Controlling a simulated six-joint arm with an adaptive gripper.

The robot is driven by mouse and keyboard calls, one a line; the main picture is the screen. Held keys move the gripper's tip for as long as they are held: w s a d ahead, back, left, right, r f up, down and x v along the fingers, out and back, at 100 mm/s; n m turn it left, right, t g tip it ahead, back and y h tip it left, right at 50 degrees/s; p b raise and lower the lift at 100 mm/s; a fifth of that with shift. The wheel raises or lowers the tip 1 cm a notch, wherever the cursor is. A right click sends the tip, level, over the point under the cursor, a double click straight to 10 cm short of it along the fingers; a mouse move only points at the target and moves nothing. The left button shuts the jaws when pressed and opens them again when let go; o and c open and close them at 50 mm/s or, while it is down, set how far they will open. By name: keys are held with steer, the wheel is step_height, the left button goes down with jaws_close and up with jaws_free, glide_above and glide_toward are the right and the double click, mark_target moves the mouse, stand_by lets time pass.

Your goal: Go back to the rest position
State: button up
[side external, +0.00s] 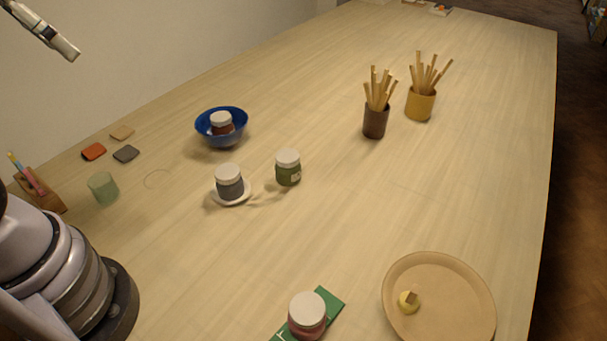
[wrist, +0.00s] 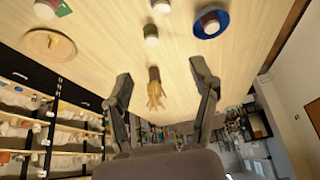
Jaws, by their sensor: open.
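My gripper (wrist: 160,70) shows in the wrist view with its two fingers spread wide. It is open and holds nothing. Beyond the gap between the fingers, well away from them, a brush pot (wrist: 154,74) stands on the table. In the side external view I cannot make out the gripper; my arm's base is at the lower left.
The table holds a blue bowl (side external: 208,137) with a jar in it, a grey jar (side external: 229,188) on a saucer, a green jar (side external: 288,173), a jar (side external: 307,313) on a green cloth, a round plate (side external: 450,285) and brush pots (side external: 375,123). The middle right is clear.

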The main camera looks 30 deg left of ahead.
steer(key=shift+s+a+f+n, duration=0.25)
steer(key=shift+s+f, duration=0.1)
steer(key=shift+s, duration=0.35)
steer(key=shift+s+a+f+n, duration=0.25)
steer(key=shift+s+f, duration=0.1)
steer(key=shift+s, duration=0.3)
